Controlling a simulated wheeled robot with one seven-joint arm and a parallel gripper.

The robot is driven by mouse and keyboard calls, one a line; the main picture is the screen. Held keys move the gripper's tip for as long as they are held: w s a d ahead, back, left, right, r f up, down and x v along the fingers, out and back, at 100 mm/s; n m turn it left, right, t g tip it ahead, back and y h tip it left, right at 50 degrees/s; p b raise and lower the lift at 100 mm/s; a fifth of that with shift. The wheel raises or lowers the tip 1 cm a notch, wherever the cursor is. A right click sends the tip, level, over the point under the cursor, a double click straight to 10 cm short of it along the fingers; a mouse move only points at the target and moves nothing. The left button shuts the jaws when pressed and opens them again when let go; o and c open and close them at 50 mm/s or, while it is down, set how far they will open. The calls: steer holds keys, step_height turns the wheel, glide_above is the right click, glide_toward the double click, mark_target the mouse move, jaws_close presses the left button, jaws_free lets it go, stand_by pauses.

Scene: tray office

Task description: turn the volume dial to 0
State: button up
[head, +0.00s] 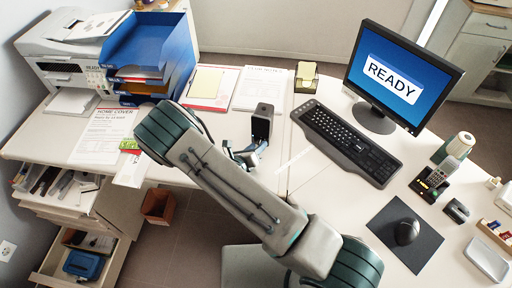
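I cannot make out a volume dial in the head view. It may be hidden or too small to tell. My gripper (246,156) is above the desk (215,165) near its front edge, left of the keyboard. My arm partly covers it, and its fingers are too small to tell open from shut. I see nothing clearly held in it. A dark upright block (262,121) shows right beside the gripper; I cannot tell what it is.
A monitor (393,73) reading READY stands behind a black keyboard (345,142). Blue trays (150,45) and a printer (70,60) stand at left. Drawers below are open.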

steer(key=shift+s, duration=0.1)
steer(key=b+v, duration=0.2)
steer(key=v, duration=1.1)
steer(key=shift+s+a, duration=0.2)
steer(key=shift+s, duration=0.05)
steer(key=s+d+r+m+g+h, duration=0.1)
steer(key=s+d+r+m+g, duration=0.3)
steer(key=d+r+m+g, duration=0.9)
steer(key=s+d+r+m+t+y, duration=0.2)
steer(key=s+d+r+m+y, duration=0.1)
steer(key=m, duration=0.8)
steer(key=s+d+r+m+t+y, duration=0.1)
steer(key=s+d+r+m+y, duration=0.2)
steer(key=s+r+m+y, duration=0.3)
steer(key=shift+s+r+m+t, duration=0.45)
steer(key=shift+r+m, duration=1.8)
steer(key=shift+m, duration=0.95)
steer(key=shift+d, duration=0.1)
